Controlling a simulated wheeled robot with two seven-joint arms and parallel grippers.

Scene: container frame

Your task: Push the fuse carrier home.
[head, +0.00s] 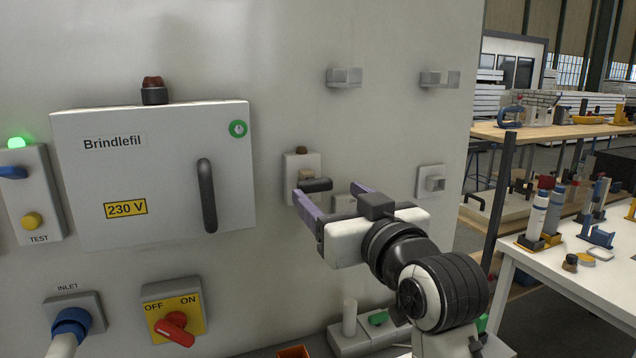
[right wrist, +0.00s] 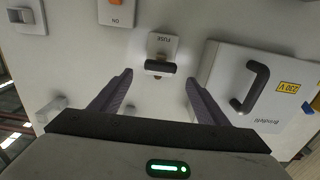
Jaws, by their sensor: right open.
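The fuse carrier is a beige block with a dark crossbar handle (head: 316,185), on a pale plate (head: 296,163) on the grey wall panel. It stands out from the plate; a gap behind the handle is hard to judge. In the right wrist view the same handle (right wrist: 160,67) sits below the upside-down word FUSE. My right gripper (head: 329,192) is open and empty, with its purple fingers pointing at the panel. In the right wrist view the handle lies ahead of and between the fingertips (right wrist: 159,77), with no clear contact. My left gripper is not in view.
A grey cabinet (head: 150,190) with a dark handle stands out left of the fuse. Small fittings (head: 431,181) are on the panel to the right. A red rotary switch (head: 173,327) and a blue inlet plug (head: 72,322) are lower left. Benches (head: 580,250) stand at right.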

